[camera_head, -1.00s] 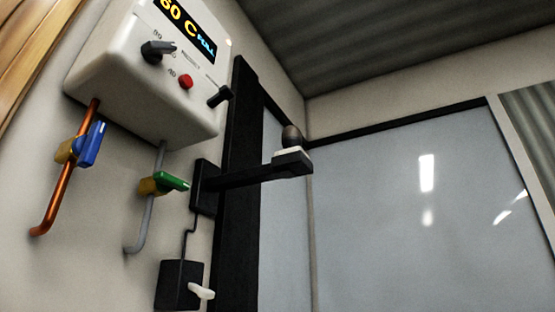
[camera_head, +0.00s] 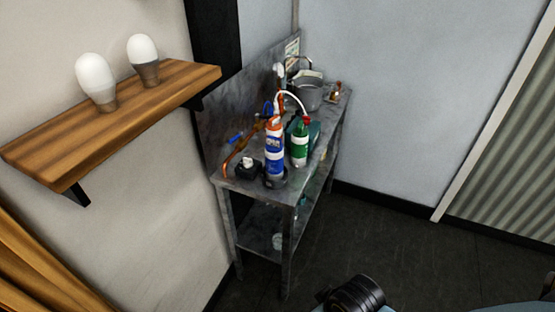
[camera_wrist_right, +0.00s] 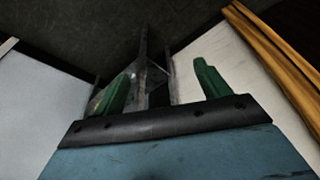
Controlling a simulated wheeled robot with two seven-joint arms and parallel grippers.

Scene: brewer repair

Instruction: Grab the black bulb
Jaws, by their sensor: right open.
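The black bulb is not in view now; a second ago the head view showed a dark bulb on a black wall arm. Two white bulbs stand upright on a wooden shelf (camera_head: 150,100) in the head view: a larger one (camera_head: 96,78) and a smaller one (camera_head: 143,50). My right gripper (camera_wrist_right: 162,70) shows in the right wrist view, its two green fingers apart with nothing between them. My left gripper is not in view.
A grey metal workbench (camera_head: 228,180) stands at the wall, holding a blue-and-white bottle (camera_head: 274,155), a green bottle (camera_head: 299,145) and a metal bucket (camera_head: 306,93). The dark floor (camera_head: 420,260) to its right is clear.

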